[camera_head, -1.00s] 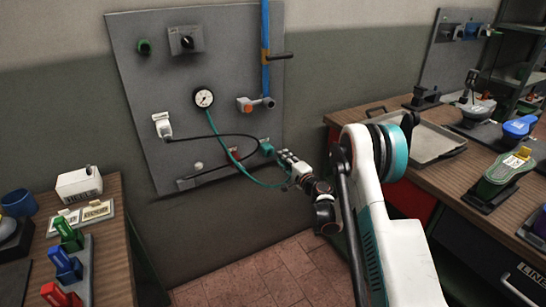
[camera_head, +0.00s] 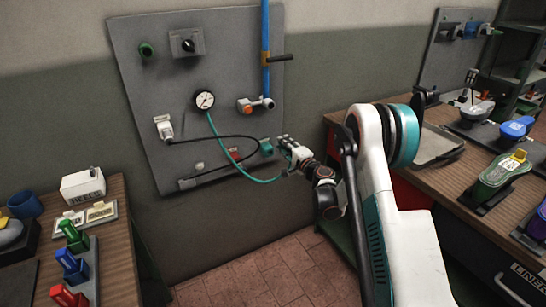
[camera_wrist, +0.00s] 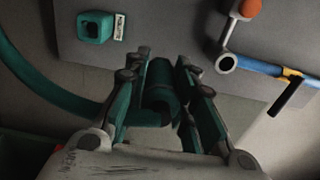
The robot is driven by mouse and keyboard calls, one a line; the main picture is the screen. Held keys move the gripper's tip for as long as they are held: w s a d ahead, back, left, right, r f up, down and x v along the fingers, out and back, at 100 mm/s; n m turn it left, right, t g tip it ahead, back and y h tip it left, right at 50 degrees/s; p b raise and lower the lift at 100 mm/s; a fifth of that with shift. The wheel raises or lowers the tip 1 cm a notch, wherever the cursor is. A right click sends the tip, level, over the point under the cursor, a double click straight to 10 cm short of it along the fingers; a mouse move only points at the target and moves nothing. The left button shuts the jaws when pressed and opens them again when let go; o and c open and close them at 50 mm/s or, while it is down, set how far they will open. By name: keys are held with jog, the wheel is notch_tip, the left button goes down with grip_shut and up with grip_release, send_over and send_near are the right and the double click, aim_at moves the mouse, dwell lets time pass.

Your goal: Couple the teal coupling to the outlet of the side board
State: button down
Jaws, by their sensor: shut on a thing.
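My gripper (camera_wrist: 160,85) is shut on the teal coupling (camera_wrist: 160,90), a dark teal cylinder between the two fingers. A teal hose (camera_wrist: 62,92) curves from it to the left. In the head view my gripper (camera_head: 284,147) is just right of the square teal holder (camera_head: 266,147) on the side board (camera_head: 215,60), and hides most of the coupling. In the wrist view the holder (camera_wrist: 95,27) is empty, ahead and left. A silver pipe end with a round open mouth (camera_wrist: 227,63), apparently the outlet, is ahead and right. The coupling is apart from both.
An orange knob (camera_head: 247,106) sits beside the pipe end, below the blue pipe (camera_head: 265,45) with its dark lever (camera_head: 280,58). The teal hose (camera_head: 245,178) hangs from the gauge (camera_head: 204,99). A black cable (camera_head: 215,136) crosses the board. A workbench (camera_head: 455,185) stands right.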

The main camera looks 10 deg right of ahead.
notch_tip(320, 180, up, 12)
jog(key=p, duration=0.5)
dwell(0.8)
jog(key=shift+w, duration=0.15)
jog(key=shift+b+x, duration=0.45)
jog(key=shift+x, duration=1.85)
jog(key=shift+b, duration=0.55)
dwell(0.8)
jog(key=shift+x, duration=1.5)
jog(key=c, duration=1.2)
grip_release()
jog(key=shift+c, duration=0.2)
